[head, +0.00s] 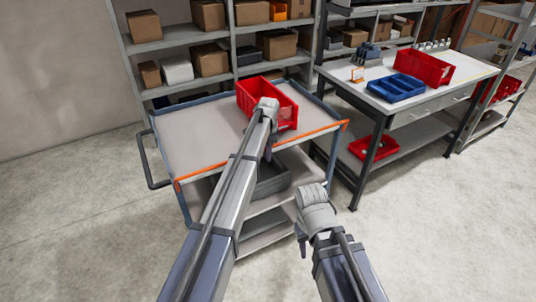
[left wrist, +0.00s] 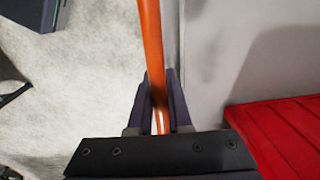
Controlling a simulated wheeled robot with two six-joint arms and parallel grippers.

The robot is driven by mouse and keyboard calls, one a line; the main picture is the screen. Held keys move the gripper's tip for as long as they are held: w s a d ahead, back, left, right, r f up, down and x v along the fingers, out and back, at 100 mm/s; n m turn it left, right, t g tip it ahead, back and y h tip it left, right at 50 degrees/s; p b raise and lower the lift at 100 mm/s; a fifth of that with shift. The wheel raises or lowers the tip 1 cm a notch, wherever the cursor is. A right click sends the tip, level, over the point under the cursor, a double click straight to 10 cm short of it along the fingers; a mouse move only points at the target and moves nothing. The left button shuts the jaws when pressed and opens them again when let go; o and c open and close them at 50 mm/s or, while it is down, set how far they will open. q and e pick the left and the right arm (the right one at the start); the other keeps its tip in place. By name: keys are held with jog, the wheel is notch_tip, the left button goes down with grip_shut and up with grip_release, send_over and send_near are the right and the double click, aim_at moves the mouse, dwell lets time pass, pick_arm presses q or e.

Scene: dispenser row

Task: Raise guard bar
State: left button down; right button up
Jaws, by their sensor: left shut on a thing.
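The orange guard bar (head: 215,170) runs along the near edge of the cart's top, from the left corner post to the right one. My left gripper (head: 268,153) is at the bar, right of its middle, partly hidden behind its own wrist. In the left wrist view, the bar (left wrist: 151,50) passes between the two dark fingers of my left gripper (left wrist: 159,90), which are shut on it. My right gripper (head: 302,243) hangs low in front of the cart, away from the bar; its fingers are too small to read.
The grey cart (head: 190,135) carries a red bin (head: 284,108) on its top, close behind my left gripper. It also shows in the left wrist view (left wrist: 285,130). A workbench (head: 420,105) with a blue tray (head: 397,88) stands right. Shelves stand behind; the floor at left is clear.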

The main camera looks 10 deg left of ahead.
pick_arm(q)
jog(key=shift+w+a, duration=0.2)
dwell(0.3)
jog(key=c, duration=0.8)
grip_release()
jog(key=shift+c, duration=0.2)
